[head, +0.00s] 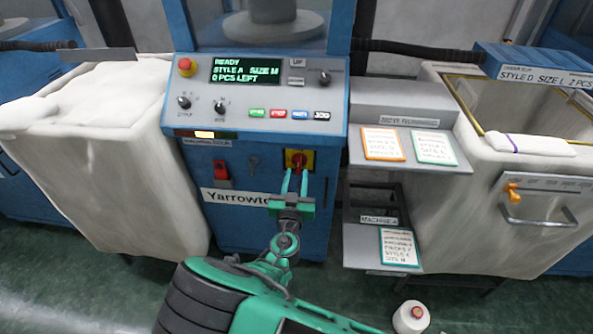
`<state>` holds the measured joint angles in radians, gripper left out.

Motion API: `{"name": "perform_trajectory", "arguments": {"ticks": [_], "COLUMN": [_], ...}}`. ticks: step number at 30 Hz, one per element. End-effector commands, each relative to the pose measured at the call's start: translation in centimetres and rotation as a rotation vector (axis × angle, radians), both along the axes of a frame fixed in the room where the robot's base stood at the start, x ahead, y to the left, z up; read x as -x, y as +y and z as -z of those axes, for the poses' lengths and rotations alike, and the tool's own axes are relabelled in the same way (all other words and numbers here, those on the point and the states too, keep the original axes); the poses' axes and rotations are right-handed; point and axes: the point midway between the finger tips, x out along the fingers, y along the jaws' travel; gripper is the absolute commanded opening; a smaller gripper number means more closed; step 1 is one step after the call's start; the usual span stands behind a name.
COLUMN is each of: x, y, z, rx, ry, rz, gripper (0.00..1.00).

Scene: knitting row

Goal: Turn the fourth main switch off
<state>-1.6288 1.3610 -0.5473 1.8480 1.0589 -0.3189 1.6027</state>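The main switch (298,158) is a red knob on a yellow plate, on the front of the blue knitting machine (235,226) below its control panel. My gripper (295,178) is just in front of and below the knob, fingers pointing up at it. The two green fingers stand apart with a gap between them, and nothing shows held. Whether the fingertips touch the knob I cannot tell. The knob's lower part is partly hidden by them. The display (246,70) is lit and reads READY, STYLE A, SIZE M, 0 PCS LEFT.
A red emergency button (186,67) sits on the panel. A red switch (221,170) and a keyhole are left of the main switch. A pale bin (140,170) stands left. Grey shelves with cards (383,144) and another bin (482,215) stand right. A yarn cone (411,317) is on the floor.

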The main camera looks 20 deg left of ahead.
Motion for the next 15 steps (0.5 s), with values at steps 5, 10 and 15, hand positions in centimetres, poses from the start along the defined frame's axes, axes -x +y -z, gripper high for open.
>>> {"name": "perform_trajectory", "arguments": {"ticks": [5, 10, 15], "x": [-2.3, -3.2, -3.3], "y": [0.5, 0.7, 0.7], "z": [0.0, 0.0, 0.0], "rx": [0.000, 0.002, 0.002], "ry": [-0.002, 0.000, 0.000], "rz": [0.001, 0.001, 0.000], "gripper": [0.32, 0.32, 0.32]}}
